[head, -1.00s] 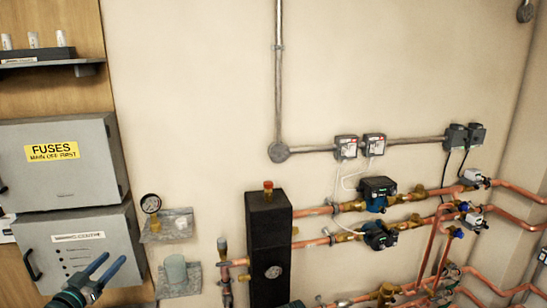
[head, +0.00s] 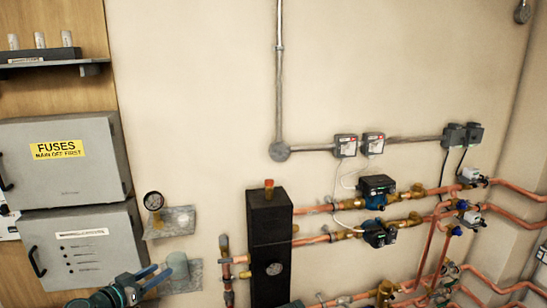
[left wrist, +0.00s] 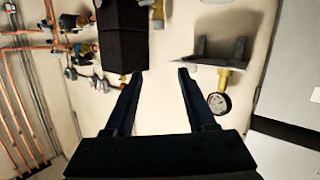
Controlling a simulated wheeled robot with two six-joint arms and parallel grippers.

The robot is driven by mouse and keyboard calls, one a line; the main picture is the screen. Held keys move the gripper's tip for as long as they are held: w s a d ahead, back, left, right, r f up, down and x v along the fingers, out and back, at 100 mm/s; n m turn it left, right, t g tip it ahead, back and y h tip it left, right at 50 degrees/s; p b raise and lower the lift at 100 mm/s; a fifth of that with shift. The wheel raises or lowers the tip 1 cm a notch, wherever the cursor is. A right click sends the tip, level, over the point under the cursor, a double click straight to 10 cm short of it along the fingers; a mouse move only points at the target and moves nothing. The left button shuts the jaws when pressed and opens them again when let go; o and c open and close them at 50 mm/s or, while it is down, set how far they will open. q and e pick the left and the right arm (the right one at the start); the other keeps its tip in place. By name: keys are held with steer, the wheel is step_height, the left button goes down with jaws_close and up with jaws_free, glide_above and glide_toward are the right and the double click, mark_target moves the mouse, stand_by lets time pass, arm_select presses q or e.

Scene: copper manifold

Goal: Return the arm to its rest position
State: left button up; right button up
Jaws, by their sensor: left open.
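My left gripper (head: 150,279) is at the lower left of the head view, its two dark fingers apart and pointing right. It is in front of the lower grey box and the small lower bracket. In the left wrist view my left gripper (left wrist: 160,80) shows open, with nothing between its fingers but wall. My right gripper is not clearly in view; a small teal-grey part shows at the bottom edge of the head view.
A fuse box (head: 62,160) and a lower grey box (head: 84,246) hang at the left. A gauge (head: 153,201) sits by a wall bracket (head: 177,220). A black block (head: 269,235) and copper pipes (head: 440,230) fill the lower right.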

arm_select(q)
steer(key=s+d+f+m+g+h, duration=0.15)
steer(key=d+f+g, duration=0.3)
steer(key=d, duration=0.45)
steer(key=s+d+f+g, duration=0.35)
steer(key=d+f, duration=0.25)
steer(key=d, duration=0.4)
steer(key=s+d+f+g+y, duration=0.3)
steer(key=s+y, duration=0.1)
steer(key=s, duration=0.2)
steer(key=s+d+f+n+g+y, duration=0.1)
steer(key=s+d+f+g+y, duration=0.2)
steer(key=s+d+y, duration=0.1)
steer(key=s+y, duration=0.1)
steer(key=s, duration=0.1)
steer(key=shift+s+d+f, duration=0.2)
steer(key=shift+s+f, duration=0.05)
steer(key=shift+s, duration=0.15)
